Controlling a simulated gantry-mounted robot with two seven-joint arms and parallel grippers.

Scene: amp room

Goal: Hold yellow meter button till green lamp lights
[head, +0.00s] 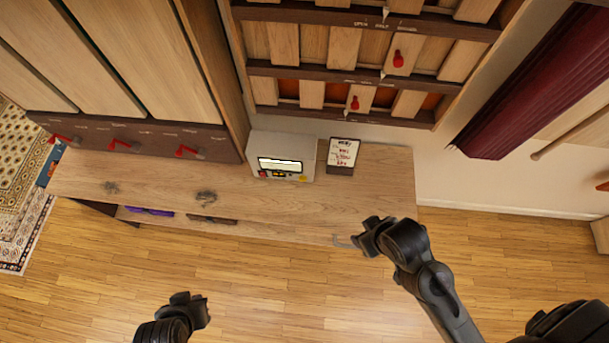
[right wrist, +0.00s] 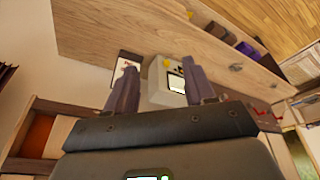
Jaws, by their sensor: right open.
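The meter (head: 281,157) is a pale box with a lit white display, standing on the wooden bench. A small yellow button (head: 302,177) is on its front at the right, and a red one (head: 262,173) at the left. In the right wrist view the meter (right wrist: 158,88) and yellow button (right wrist: 167,63) appear between my fingers, some way off. My right gripper (head: 350,240) is open and empty, in front of the bench, right of the meter and apart from it. My left gripper (head: 190,304) is low over the floor; its jaws are unclear. I cannot make out a green lamp.
The wooden bench (head: 235,205) is mostly clear. A printed card (head: 342,155) stands right of the meter. Slatted cabinets with red levers (head: 190,152) rise behind. Purple (head: 150,211) and dark items lie below the bench top. The floor in front is open.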

